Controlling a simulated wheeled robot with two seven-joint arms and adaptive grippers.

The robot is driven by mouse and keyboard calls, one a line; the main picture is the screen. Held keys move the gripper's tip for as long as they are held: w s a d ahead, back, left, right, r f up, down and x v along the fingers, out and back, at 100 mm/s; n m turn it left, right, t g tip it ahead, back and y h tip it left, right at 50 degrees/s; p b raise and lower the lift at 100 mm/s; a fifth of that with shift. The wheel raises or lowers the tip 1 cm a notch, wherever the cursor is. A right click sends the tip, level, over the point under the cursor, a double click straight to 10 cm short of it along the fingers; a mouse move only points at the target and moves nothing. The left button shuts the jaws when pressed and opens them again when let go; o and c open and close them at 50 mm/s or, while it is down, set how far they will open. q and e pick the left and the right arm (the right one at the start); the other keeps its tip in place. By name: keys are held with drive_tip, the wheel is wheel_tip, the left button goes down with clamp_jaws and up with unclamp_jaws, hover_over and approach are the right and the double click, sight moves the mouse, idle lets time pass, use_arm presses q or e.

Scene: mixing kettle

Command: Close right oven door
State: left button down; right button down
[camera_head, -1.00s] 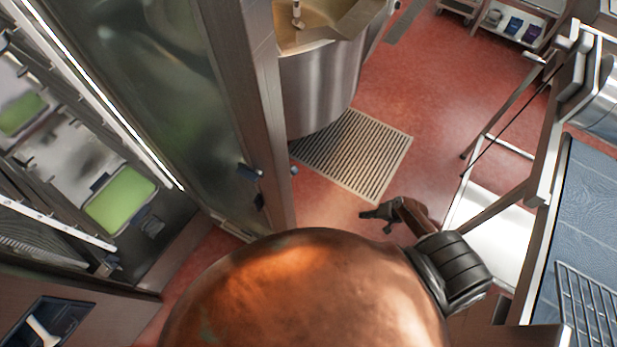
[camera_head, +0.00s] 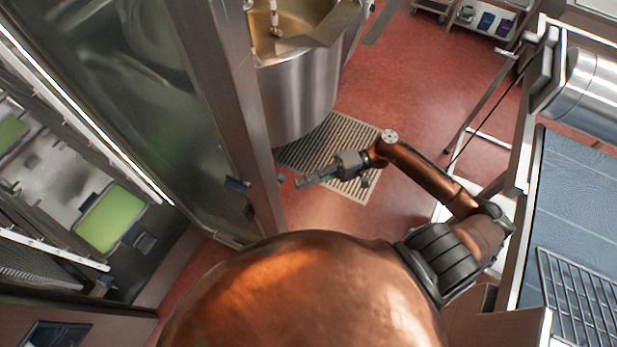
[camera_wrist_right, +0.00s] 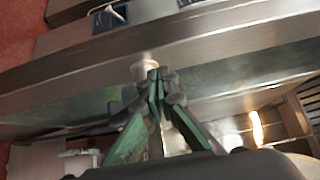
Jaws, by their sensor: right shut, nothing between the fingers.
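The oven door (camera_head: 140,100) is a large glass panel in a steel frame at the left of the head view. It stands open, and the lit oven interior shows to its left. Its steel edge post (camera_head: 235,115) has a dark latch-like part (camera_head: 238,185) low down. My right gripper (camera_head: 299,184) is just right of this post, with its fingers pointing left. My left gripper is not in view.
Green-filled trays (camera_head: 110,218) sit on racks inside the oven. A steel mixing kettle (camera_head: 300,90) stands beyond the door, with a floor grate (camera_head: 335,135) in front. A blue-topped table (camera_head: 580,210) is at the right. Red floor (camera_head: 400,95) is open between them.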

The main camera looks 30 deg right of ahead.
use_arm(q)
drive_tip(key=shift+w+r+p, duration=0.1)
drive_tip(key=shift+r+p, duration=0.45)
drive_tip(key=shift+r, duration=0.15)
use_arm(e)
drive_tip(key=a, duration=0.4)
drive_tip(key=w+a, duration=0.1)
drive_tip(key=shift+a, duration=0.4)
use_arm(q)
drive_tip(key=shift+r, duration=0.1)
use_arm(e)
drive_tip(key=shift+s+a, duration=0.1)
drive_tip(key=shift+s, duration=0.05)
